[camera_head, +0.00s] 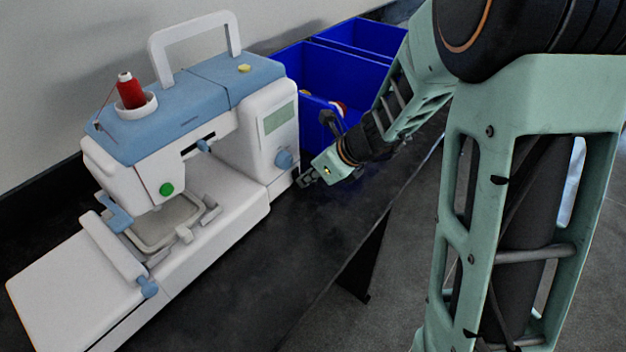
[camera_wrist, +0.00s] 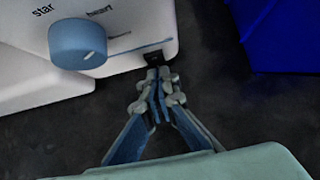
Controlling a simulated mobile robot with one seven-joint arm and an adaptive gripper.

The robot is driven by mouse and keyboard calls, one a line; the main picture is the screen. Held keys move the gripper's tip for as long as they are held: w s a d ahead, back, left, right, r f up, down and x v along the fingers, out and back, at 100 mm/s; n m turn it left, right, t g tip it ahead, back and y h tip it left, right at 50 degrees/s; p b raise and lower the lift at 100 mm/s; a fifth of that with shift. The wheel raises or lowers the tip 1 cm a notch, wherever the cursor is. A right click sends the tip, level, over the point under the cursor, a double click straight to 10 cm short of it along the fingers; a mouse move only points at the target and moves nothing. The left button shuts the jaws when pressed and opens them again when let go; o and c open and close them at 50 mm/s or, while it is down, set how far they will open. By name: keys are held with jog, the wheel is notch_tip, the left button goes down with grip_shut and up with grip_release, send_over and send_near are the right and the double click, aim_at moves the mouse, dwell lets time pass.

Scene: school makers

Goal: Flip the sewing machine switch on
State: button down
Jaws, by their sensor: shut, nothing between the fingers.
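The white and blue sewing machine (camera_head: 248,150) stands on the dark table at the left of the head view. In the wrist view its white end panel (camera_wrist: 145,25) shows a blue knob (camera_wrist: 78,44) and printed words. A small dark part, which looks like the switch (camera_wrist: 153,57), sits at the panel's lower edge, right of the knob. My gripper (camera_wrist: 156,78) is shut and empty, with its fingertips right at this dark part; I cannot tell whether they touch it. In the head view my gripper (camera_head: 306,178) is low beside the machine's right end, and the switch is hidden.
Blue bins (camera_head: 345,75) stand behind and to the right of the machine, close to my arm; one holds small items. A blue bin wall (camera_wrist: 285,35) shows at the wrist view's upper right. The dark table (camera_head: 245,270) is clear in front of the machine.

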jog(key=shift+f+b, duration=0.1)
jog(key=shift+b, duration=0.3)
jog(key=b, duration=0.3)
jog(key=shift+w+a+f+t+y, duration=0.15)
jog(key=shift+f+t+y, duration=0.15)
jog(key=shift+a+y+b, duration=0.1)
jog(key=shift+y+b, duration=0.2)
jog(key=shift+b, duration=0.95)
jog(key=shift+a+r, duration=0.15)
jog(key=shift+r, duration=0.1)
